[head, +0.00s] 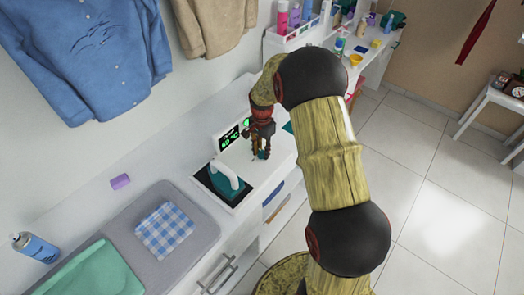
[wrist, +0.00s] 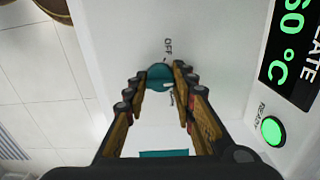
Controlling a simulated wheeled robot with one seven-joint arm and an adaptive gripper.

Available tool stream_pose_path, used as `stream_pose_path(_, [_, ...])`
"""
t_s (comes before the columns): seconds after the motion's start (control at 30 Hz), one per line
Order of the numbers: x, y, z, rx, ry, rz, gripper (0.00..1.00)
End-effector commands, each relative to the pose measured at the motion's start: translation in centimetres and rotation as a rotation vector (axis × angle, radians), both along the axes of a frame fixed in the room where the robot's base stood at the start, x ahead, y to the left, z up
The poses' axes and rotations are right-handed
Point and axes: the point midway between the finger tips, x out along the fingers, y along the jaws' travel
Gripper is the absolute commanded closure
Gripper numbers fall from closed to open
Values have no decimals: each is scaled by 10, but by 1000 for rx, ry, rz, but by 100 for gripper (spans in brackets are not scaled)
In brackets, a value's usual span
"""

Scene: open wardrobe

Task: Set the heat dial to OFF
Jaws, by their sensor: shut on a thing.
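The heat dial (wrist: 160,77) is a small teal knob on a white panel in the wrist view. The word OFF is printed beside it, towards the top of that picture. A pale pointer mark on the dial faces the lower right, away from OFF, near a second label that is partly hidden. My gripper (wrist: 159,78) is shut on the dial, with one finger on each side. In the head view my gripper (head: 261,150) points down at the panel, and the dial shows only as a bit of teal between the fingertips.
A lit display (wrist: 289,50) and a green READY light (wrist: 271,130) are beside the dial. In the head view a teal-and-white iron (head: 226,180) stands close by in its base. A checked cloth (head: 165,229) and purple block (head: 120,182) lie farther left.

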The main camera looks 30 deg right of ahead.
Motion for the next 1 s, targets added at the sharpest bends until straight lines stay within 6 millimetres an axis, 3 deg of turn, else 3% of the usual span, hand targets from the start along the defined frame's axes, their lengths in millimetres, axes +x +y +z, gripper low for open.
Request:
stream_pose_path(0.1, [1, 0, 0, 0, -2, 0, 100])
stream_pose_path(0.47, [1, 0, 1, 0, -2, 62, 100])
stream_pose_path(1.0, [1, 0, 2, 0, -2, 507, 100])
